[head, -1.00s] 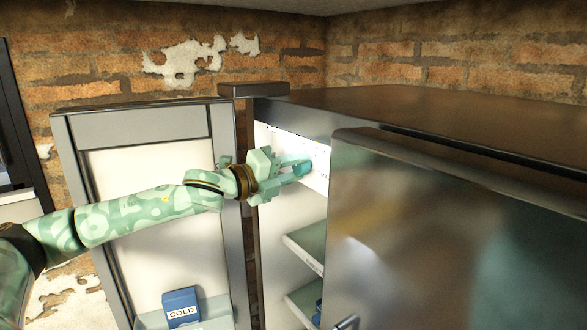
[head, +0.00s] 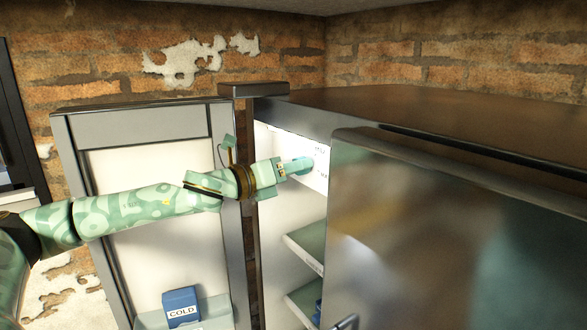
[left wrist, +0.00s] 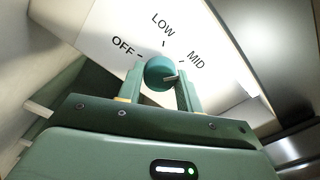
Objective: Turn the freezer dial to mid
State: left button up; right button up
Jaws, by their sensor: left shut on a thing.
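The freezer dial is a round teal knob (left wrist: 160,73) on a white panel (left wrist: 205,30) marked OFF, LOW and MID. A pale pointer on the knob faces right, close to the MID mark; I cannot tell whether it lines up exactly. My left gripper (left wrist: 160,82) is shut on the dial, one finger on each side. In the head view my left gripper (head: 288,169) reaches into the upper part of the open compartment, and the dial (head: 303,165) shows at its fingertips. My right gripper is not in view.
The freezer door (head: 150,215) stands open at left, with a blue COLD box (head: 181,305) on its shelf. Shelves (head: 306,246) lie below the dial panel. A dark closed door (head: 440,240) is close to the right of my gripper.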

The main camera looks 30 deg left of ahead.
pick_arm(q)
jog(key=shift+d+f, duration=0.1)
jog(key=shift+f, duration=0.2)
jog(key=o, duration=1)
jog(key=shift+r, duration=0.1)
jog(key=b+v, duration=0.9)
jog(key=v, duration=0.7)
jog(key=shift+s, duration=0.2)
